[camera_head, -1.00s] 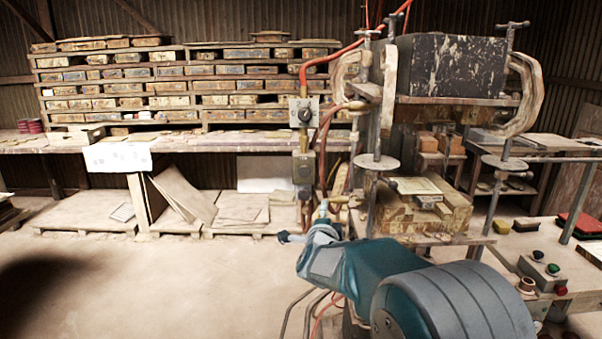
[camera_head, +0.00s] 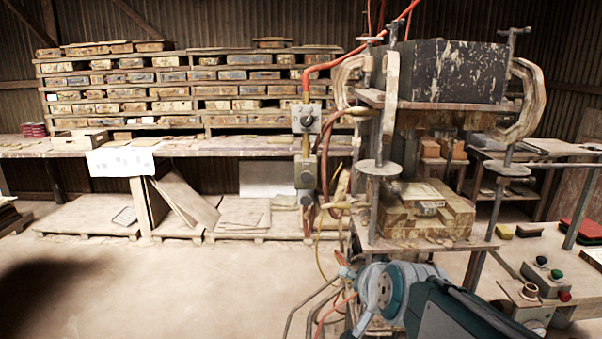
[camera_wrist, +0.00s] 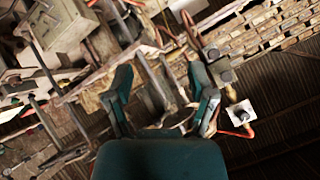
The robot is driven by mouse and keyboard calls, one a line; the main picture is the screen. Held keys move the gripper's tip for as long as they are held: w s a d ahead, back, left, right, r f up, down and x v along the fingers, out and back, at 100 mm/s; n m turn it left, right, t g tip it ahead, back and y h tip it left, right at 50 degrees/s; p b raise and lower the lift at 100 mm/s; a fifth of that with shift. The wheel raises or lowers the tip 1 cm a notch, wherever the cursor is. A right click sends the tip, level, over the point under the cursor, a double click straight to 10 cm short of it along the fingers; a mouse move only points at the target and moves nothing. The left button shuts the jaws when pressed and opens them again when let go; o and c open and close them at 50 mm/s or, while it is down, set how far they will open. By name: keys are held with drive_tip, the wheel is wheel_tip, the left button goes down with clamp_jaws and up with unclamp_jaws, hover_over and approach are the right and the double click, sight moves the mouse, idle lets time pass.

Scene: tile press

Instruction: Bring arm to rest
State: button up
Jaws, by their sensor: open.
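My gripper (camera_wrist: 163,95) shows in the wrist view with its two teal fingers apart and nothing between them. In the head view my arm is folded low at the bottom, in front of the press, and the gripper's fingers cannot be made out there. The tile press (camera_head: 455,70) stands at the right with its dark, scuffed upper block raised on metal posts. A wooden mould (camera_head: 400,220) with a pale tile-like piece (camera_head: 418,197) on top sits on the press bed, behind and above my arm.
A control box with buttons (camera_head: 545,275) lies on a side table (camera_head: 515,262) at right. A long bench (camera_head: 220,147) with racks of moulds (camera_head: 180,90) runs along the back wall. Hoses and cables (camera_head: 318,300) hang left of the press. The floor (camera_head: 150,285) at left is clear.

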drive_tip(key=s+d+f+n+g+h, duration=0.1)
drive_tip(key=s+d+f+n+g, duration=0.1)
drive_tip(key=s, duration=0.7)
drive_tip(key=s+d+f+n+g, duration=0.3)
drive_tip(key=s+f, duration=0.1)
drive_tip(key=s, duration=0.6)
drive_tip(key=shift+s+d+h, duration=0.15)
drive_tip(key=shift+s+h, duration=0.1)
drive_tip(key=shift+h, duration=0.15)
